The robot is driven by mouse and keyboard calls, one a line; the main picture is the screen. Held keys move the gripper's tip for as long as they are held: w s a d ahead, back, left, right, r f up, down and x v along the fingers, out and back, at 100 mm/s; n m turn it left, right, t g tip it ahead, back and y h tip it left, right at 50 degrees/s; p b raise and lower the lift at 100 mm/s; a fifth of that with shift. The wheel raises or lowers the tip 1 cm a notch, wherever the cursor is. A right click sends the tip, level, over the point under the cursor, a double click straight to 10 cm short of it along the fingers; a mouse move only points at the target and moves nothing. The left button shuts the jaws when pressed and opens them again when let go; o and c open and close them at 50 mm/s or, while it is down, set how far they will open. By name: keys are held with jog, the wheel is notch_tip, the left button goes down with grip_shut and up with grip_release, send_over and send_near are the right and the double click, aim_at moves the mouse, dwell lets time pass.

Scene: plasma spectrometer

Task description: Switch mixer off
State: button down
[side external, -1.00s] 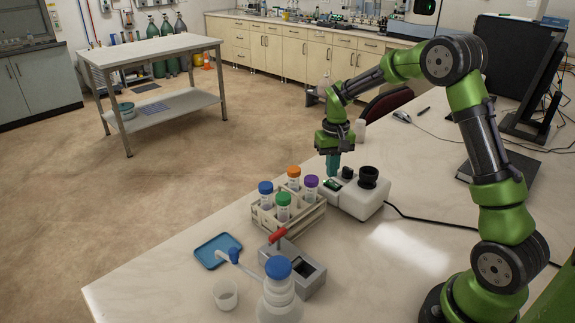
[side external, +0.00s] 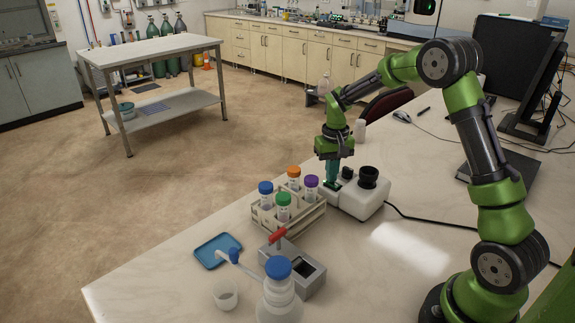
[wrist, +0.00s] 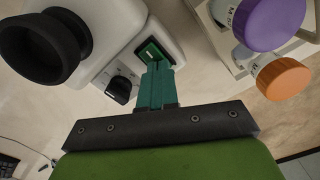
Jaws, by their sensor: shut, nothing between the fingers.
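The white mixer (side external: 358,203) stands on the table, with a black cup (side external: 368,177) on top and a dark knob (side external: 347,173) beside it. The side external view also shows my gripper (side external: 332,184) over the mixer's left end.
A rack (side external: 290,218) of tubes with coloured caps stands close to the mixer's left. Nearer the camera are a blue tray (side external: 217,251), a grey device (side external: 310,277) with a red handle, and a blue-capped bottle (side external: 279,300). A black cable (side external: 420,218) runs right from the mixer.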

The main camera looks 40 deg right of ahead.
jog(key=shift+f, duration=0.3)
jog(key=shift+r, duration=3.6)
jog(key=shift+f, duration=0.15)
jog(key=s+a+r+n+t+y, duration=0.1)
jog(key=s+a+r+t, duration=0.2)
jog(key=s+a+r, duration=0.2)
jog(key=s+a+r+n+t+y, duration=0.1)
jog(key=s+a+r+t, duration=0.3)
jog(key=s+a, duration=0.7)
jog(key=s+r, duration=0.2)
jog(key=s, duration=0.2)
jog(key=shift+s+a+r, duration=0.15)
jog(key=shift+a, duration=0.25)
